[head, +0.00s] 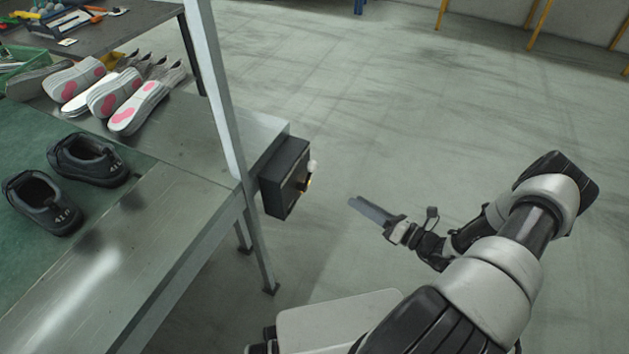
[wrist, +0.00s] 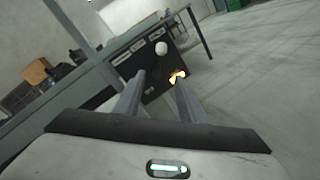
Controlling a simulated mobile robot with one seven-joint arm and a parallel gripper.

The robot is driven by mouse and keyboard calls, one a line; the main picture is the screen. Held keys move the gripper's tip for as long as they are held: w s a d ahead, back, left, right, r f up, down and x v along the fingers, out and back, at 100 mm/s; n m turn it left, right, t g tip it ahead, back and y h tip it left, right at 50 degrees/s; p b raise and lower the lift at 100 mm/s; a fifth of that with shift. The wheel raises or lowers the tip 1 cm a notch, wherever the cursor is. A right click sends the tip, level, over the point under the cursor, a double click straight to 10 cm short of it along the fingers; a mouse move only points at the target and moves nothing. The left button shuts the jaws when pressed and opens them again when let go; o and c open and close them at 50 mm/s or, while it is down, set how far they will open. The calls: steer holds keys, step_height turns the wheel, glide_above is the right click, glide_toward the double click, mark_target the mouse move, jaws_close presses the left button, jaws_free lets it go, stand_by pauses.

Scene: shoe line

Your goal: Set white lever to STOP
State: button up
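The white lever knob (head: 312,165) sticks out from a dark control box (head: 284,180) fixed at the end of the metal bench. In the wrist view the round white knob (wrist: 161,48) stands out in front of the box (wrist: 146,66), with a lit yellow-orange patch (wrist: 178,76) below and right of it. Pale labels show on the box, too small to read. My gripper (head: 352,203) is to the right of the box, apart from the lever. In the wrist view its two fingers (wrist: 158,88) are spread with nothing between them.
The metal bench (head: 160,226) with a green mat carries dark shoes (head: 88,160) and several white shoes with pink soles (head: 138,108). A metal post (head: 218,90) rises beside the box. The floor (head: 360,110) right of the box is clear.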

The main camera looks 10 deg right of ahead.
steer(key=b+x, duration=0.2)
steer(key=x, duration=1.5)
steer(key=shift+w+a+f, duration=0.1)
steer(key=shift+a, duration=0.05)
jaws_close()
